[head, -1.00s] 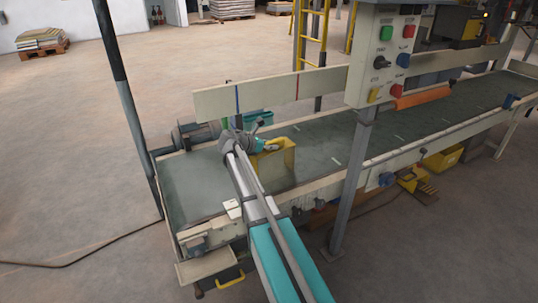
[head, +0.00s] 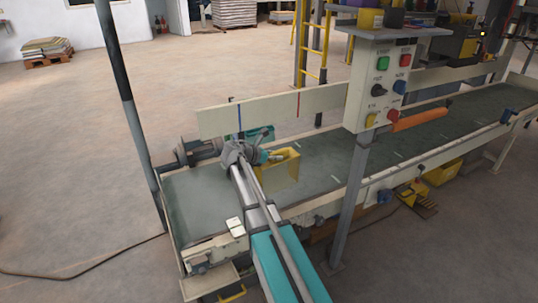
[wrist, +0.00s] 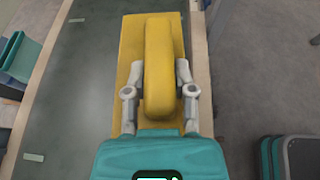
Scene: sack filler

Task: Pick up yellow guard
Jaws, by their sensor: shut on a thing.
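The yellow guard (head: 285,173) is a box-like yellow piece at the conveyor, beside my gripper in the head view. In the wrist view the yellow guard (wrist: 128,62) shows as a flat plate with a raised rounded bar along its middle. My gripper (wrist: 160,80) has one finger on each side of that bar and is shut on it. In the head view my gripper (head: 268,157) reaches over the belt to the guard's left side. I cannot tell whether the guard touches the belt.
The dark conveyor belt (head: 330,152) runs to the upper right, with a pale back rail (head: 265,112). A control panel (head: 383,88) on a grey post (head: 350,200) stands right of my arm. A dark pole (head: 128,95) stands at left. A teal bin (wrist: 22,55) is left of the belt.

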